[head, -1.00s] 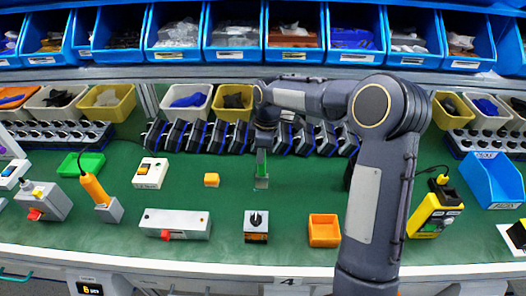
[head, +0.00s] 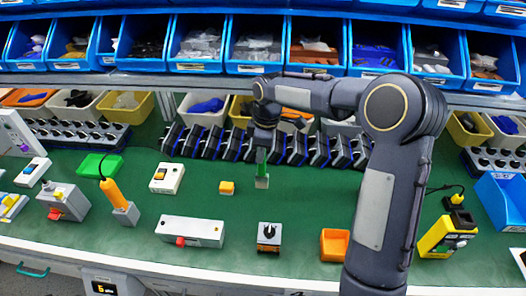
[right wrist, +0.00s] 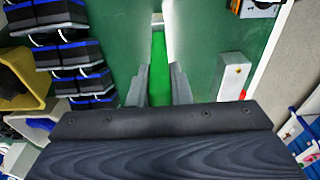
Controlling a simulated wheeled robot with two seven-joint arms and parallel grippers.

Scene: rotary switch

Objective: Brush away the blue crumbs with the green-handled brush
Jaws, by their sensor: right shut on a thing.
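My right gripper (head: 265,146) is shut on the green-handled brush (head: 262,170) and holds it head down over the green mat (head: 200,205). The brush's pale head points at the mat; I cannot tell whether it touches. In the right wrist view the green handle (right wrist: 158,72) sits between the two fingers (right wrist: 159,90), with the pale head beyond. I cannot make out any blue crumbs in either view. My left gripper is not in view.
A small orange block (head: 227,188) lies left of the brush. A grey switch box (head: 192,231), a rotary switch (head: 269,237) and an orange tray (head: 334,245) stand toward the front edge. A row of dark blue-edged units (head: 205,142) stands behind.

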